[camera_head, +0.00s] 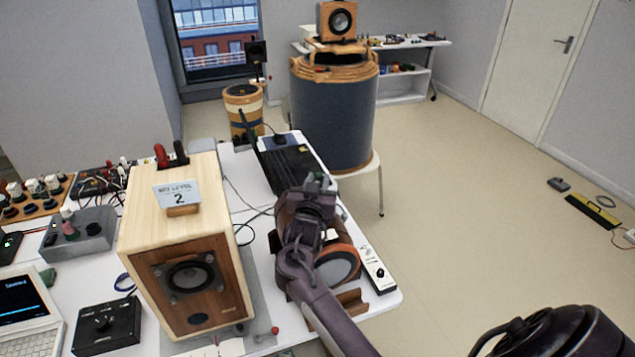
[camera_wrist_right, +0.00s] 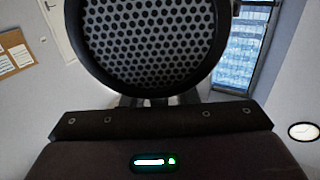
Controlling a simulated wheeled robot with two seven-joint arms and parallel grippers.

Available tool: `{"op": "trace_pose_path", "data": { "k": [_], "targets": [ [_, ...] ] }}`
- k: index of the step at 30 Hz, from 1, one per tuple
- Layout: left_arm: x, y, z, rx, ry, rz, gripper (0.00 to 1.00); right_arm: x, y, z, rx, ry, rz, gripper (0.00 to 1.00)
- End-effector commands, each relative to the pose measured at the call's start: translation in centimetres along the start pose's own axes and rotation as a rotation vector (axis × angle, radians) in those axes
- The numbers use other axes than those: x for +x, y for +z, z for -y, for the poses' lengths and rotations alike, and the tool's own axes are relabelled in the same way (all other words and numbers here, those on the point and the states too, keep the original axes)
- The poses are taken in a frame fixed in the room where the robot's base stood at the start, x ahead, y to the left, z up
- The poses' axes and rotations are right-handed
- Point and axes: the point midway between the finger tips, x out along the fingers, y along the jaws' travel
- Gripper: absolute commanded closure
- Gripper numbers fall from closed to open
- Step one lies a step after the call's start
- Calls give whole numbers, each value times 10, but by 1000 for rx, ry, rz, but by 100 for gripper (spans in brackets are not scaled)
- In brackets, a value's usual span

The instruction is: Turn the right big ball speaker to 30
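A round speaker with an orange rim and dark grey face (camera_head: 338,266) sits at the right end of the white table, partly hidden behind my right arm. My right gripper (camera_head: 312,188) is above and beyond it in the head view, over the table. In the right wrist view a round dark perforated grille (camera_wrist_right: 150,40) fills the top, close in front of the gripper; its fingers are mostly hidden behind it. I cannot tell whether they touch or grip it. My left gripper is not in view. No readable angle mark shows.
A wooden box speaker (camera_head: 190,240) with a "2" card (camera_head: 177,194) stands left of my right arm. A slim white control box (camera_head: 378,270) lies along the table's right edge. A dark flat device (camera_head: 285,165) lies behind. Open floor (camera_head: 480,240) is at right.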

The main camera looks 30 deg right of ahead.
Motion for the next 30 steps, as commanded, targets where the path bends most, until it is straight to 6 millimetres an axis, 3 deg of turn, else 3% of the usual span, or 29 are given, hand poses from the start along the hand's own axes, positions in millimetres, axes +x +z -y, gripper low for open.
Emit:
{"op": "trace_pose_path", "data": {
  "k": [11,24,30],
  "targets": [
    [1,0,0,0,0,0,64,-3,1,0,1,-1,0,65],
    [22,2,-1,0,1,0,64,-68,2,1,2,-2,1,65],
    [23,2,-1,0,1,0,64,-78,0,0,0,0,0,65]
  ]
}}
